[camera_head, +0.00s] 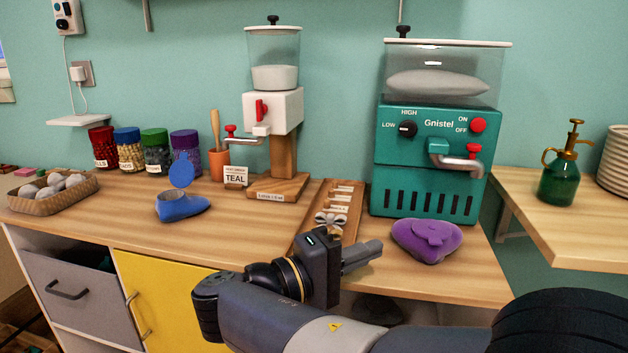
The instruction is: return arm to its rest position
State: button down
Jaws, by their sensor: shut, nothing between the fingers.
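My gripper (362,256) is at the lower middle of the head view, in front of the wooden counter's (240,228) front edge. It points to the right, and its fingers are together with nothing between them. My arm comes in from the lower right corner, and its links cross the front of the cabinet. The gripper body hides part of a wooden slotted board (345,190) that lies on the counter behind it. A purple pouch (427,240) lies on the counter just right of the fingertips, apart from them in the picture.
A teal dispenser (425,165) and a white dispenser (272,110) stand at the back. A blue slipper-shaped item (183,205), several lidded jars (155,152) and a basket (50,192) are left. A green sprayer (558,178) stands on the right shelf (520,205). The counter's left front is mostly clear.

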jog(key=b+x, duration=0.3)
jog(key=x, duration=0.8)
jog(key=shift+s+r, duration=0.1)
jog(key=shift+a, duration=0.1)
